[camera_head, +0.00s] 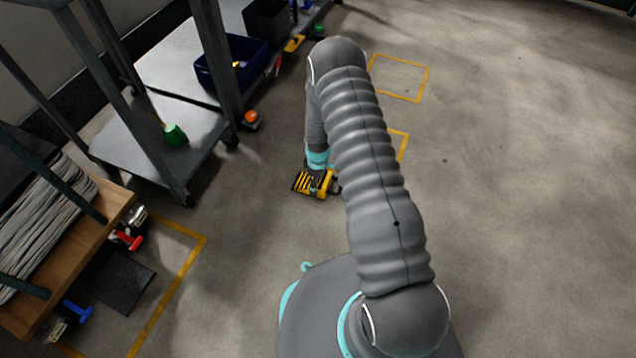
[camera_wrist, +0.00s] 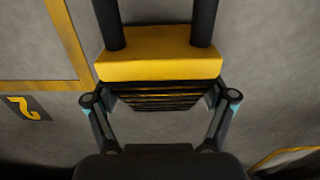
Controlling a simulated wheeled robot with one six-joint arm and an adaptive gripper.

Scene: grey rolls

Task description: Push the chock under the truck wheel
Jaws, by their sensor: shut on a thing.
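The chock (camera_head: 303,182), yellow with black stripes, is on or close to the floor at the end of my arm. In the wrist view the chock (camera_wrist: 158,55) shows a yellow block and a dark ridged face. My gripper (camera_head: 319,172) is shut on it, with one finger at each side in the wrist view (camera_wrist: 160,98). Two dark bars (camera_wrist: 203,22) rise at the chock's far side; I cannot tell what they belong to. At the left, a wooden-decked truck (camera_head: 92,225) carries grey rolls and has a wheel with a red part (camera_head: 130,239) and another with a blue part (camera_head: 77,311).
A grey metal shelf cart (camera_head: 185,125) on castors stands at the upper left, with a dark blue bin (camera_head: 232,65). An orange item (camera_head: 251,117) lies near its castor. Yellow lines (camera_head: 172,290) mark the floor. Open floor (camera_head: 530,180) spreads to the right.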

